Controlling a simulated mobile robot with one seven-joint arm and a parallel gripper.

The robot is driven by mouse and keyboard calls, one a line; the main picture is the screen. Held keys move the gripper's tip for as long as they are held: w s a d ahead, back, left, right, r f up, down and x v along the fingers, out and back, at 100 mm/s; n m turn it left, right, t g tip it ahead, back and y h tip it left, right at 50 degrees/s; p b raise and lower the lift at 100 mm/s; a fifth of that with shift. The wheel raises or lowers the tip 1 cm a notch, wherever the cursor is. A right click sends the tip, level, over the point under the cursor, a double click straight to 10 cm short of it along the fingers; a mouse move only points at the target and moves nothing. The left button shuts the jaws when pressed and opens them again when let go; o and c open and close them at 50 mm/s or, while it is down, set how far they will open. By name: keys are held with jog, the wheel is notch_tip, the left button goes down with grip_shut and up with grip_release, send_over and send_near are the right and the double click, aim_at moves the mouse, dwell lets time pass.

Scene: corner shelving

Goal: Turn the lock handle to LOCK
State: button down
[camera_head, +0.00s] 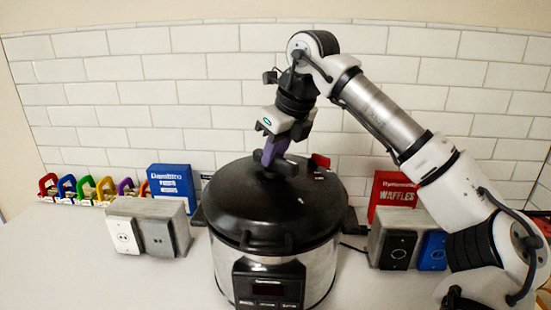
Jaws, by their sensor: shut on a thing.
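A large pressure cooker with a steel body (228,270) and a black lid (240,205) stands on the counter. The lock handle (283,169) is a dark piece on top of the lid, mostly hidden by my gripper. My gripper (270,162) comes down from above with purple fingers and is shut on the handle. A small red piece (320,160) sits on the lid just right of the handle. No LOCK marking is readable, so the handle's setting cannot be told.
A grey outlet box (158,240) and a blue box (172,183) stand left of the cooker. Several coloured padlocks (85,188) line the wall at far left. A red waffles box (392,192) and another outlet box (393,248) stand right. The counter is clear at front left.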

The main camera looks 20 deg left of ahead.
jog(key=shift+m+t+h+b, duration=0.4)
jog(key=shift+m+t+b, duration=0.4)
jog(key=shift+m, duration=1.4)
jog(key=c, duration=1.2)
grip_release()
jog(key=shift+c, duration=0.2)
jog(key=shift+r, duration=0.1)
jog(key=v, duration=1.3)
jog(key=shift+r+b, duration=0.35)
jog(key=shift+b, duration=0.05)
